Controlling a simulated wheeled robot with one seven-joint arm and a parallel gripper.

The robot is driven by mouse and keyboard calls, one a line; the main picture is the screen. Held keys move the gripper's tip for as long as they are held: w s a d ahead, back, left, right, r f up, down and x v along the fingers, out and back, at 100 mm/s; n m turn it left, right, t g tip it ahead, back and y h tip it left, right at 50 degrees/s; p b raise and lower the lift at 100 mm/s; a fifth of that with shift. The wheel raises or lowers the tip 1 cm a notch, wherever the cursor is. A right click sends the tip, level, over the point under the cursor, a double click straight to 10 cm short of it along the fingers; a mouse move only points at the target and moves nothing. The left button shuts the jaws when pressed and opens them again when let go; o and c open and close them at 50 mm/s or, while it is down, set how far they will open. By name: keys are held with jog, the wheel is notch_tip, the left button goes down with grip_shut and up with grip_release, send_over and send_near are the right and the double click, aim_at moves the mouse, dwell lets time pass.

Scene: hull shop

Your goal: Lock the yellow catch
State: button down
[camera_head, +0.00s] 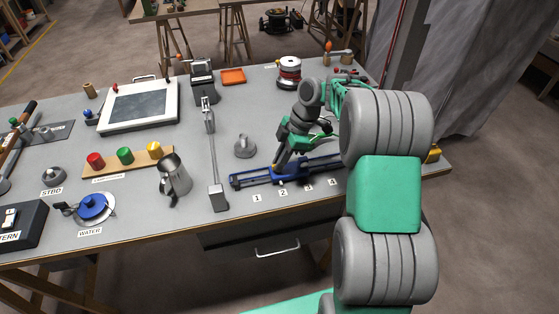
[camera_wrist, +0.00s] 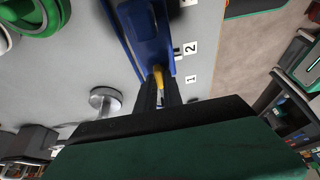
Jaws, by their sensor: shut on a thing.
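A blue rail (camera_head: 245,181) lies along the bench front, with a blue sliding block (camera_head: 291,171) on it near label 2. The block also shows in the wrist view (camera_wrist: 148,40). A small yellow catch (camera_wrist: 158,76) stands on the block. My gripper (camera_wrist: 160,82) is shut on the yellow catch, with one dark finger on each side of it. In the head view my gripper (camera_head: 279,160) reaches down onto the block and largely hides the catch. Whether the catch is locked I cannot tell.
Labels 1 to 4 line the rail's front side. A grey round knob (camera_head: 244,146) stands behind the rail, and a long grey lever (camera_head: 212,150) to its left. A metal jug (camera_head: 174,178) and a wooden strip with coloured buttons (camera_head: 125,163) stand further left.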

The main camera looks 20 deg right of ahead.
dwell(0.7)
jog(key=m+t+b, duration=0.1)
jog(key=m, duration=0.1)
jog(key=m+b, duration=0.1)
jog(key=m, duration=0.1)
jog(key=shift+s+f+m+t+b, duration=0.1)
jog(key=shift+s+m+t+b, duration=0.05)
jog(key=shift+m+t+b, duration=0.2)
jog(key=m+t+b, duration=0.1)
jog(key=m, duration=0.1)
jog(key=m+h, duration=0.1)
jog(key=m, duration=0.1)
jog(key=shift+s+a+m+t+b, duration=0.1)
jog(key=shift+m+t+b, duration=0.15)
jog(key=shift+t+b, duration=0.15)
jog(key=m, duration=0.2)
jog(key=m+h+b, duration=0.1)
jog(key=m, duration=0.1)
jog(key=shift+a+t+h, duration=0.15)
jog(key=shift+t+h, duration=0.15)
jog(key=shift+t, duration=0.05)
jog(key=shift+m+h+b, duration=0.4)
jog(key=shift+m+h, duration=0.5)
jog(key=shift+m, duration=1.5)
jog(key=c, duration=1.5)
grip_release()
